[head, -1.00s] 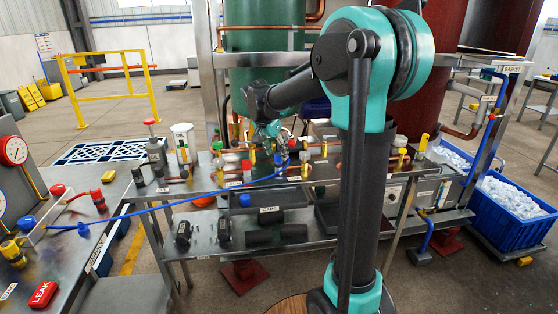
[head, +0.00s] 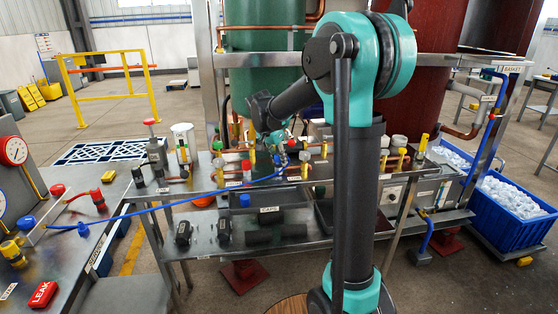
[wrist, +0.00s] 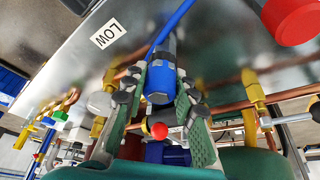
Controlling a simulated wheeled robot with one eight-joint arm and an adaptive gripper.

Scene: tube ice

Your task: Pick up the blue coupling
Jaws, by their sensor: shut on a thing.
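The blue coupling (wrist: 160,84) sits between the two green-padded fingers of my gripper (wrist: 163,100) in the wrist view. My gripper is shut on it. A blue hose (wrist: 175,28) runs up and away from the coupling. In the head view, my gripper (head: 279,146) is over the back shelf of the steel bench, among the pipe fittings. The coupling is small there and hard to make out. The same hose (head: 165,207) runs left from near my gripper to a blue fitting (head: 83,229) on the left table.
Copper pipes with yellow valves (head: 306,166) and capped fittings stand close around my gripper. In the wrist view, a red cap (wrist: 291,18) is at upper right and a "LOW" label (wrist: 108,34) is on the metal plate. A blue crate (head: 515,225) stands at right.

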